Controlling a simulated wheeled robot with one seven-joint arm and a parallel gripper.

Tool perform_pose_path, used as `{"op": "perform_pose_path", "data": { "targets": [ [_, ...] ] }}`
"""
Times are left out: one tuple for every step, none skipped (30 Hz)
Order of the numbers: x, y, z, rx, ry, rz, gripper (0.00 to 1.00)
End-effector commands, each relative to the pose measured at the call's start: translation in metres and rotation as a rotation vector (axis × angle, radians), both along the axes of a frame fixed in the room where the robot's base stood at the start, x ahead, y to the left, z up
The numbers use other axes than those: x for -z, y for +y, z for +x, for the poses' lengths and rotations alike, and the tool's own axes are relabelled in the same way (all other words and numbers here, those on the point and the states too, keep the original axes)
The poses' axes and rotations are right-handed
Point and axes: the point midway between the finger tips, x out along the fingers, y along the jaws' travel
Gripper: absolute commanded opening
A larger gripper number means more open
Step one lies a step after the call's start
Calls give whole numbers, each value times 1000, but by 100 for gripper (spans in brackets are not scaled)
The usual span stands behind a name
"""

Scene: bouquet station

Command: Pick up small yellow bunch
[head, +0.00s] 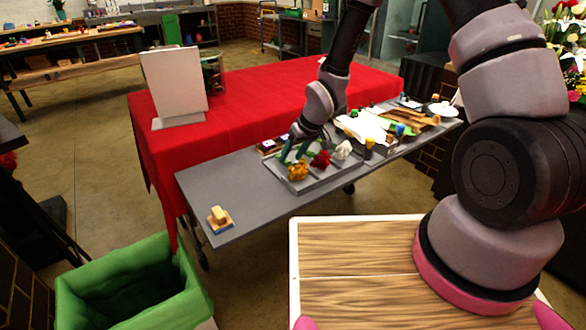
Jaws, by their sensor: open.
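The small yellow bunch (298,171) lies at the front left of a grey tray (318,182) on the grey table (252,198). My gripper (293,155) is open, its teal fingers pointing down just behind and above the yellow bunch. I see nothing between the fingers. I cannot tell whether a finger touches the bunch. A red bunch (320,159) lies right of the yellow one, and a white bunch (343,149) lies further right.
White paper and several small coloured items crowd the table's right part. A sponge-like yellow and blue block (220,219) sits at its left end. Behind are a red-covered table (230,110) and a white board (175,82). A green bin (130,285) stands front left.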

Motion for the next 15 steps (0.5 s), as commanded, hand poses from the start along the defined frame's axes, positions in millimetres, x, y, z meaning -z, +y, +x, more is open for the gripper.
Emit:
{"op": "perform_pose_path", "data": {
  "targets": [
    [9,3,-1,-3,2,-1,62],
    [13,5,1,-1,1,-1,62],
    [18,7,2,-3,1,-1,62],
    [20,8,3,-3,1,-1,62],
    [22,9,4,-2,1,0,62],
    [25,10,5,-2,-1,0,62],
    [26,10,5,-1,0,0,62],
    [26,10,5,-1,0,0,62],
    [27,10,6,-1,0,0,62],
    [26,10,6,-1,-1,0,62],
    [26,10,6,-1,-1,0,62],
    [26,10,6,-1,0,0,62],
    [26,10,6,-1,0,0,62],
    [26,10,6,-1,0,0,62],
    [26,10,6,0,0,0,47]
  ]
}}
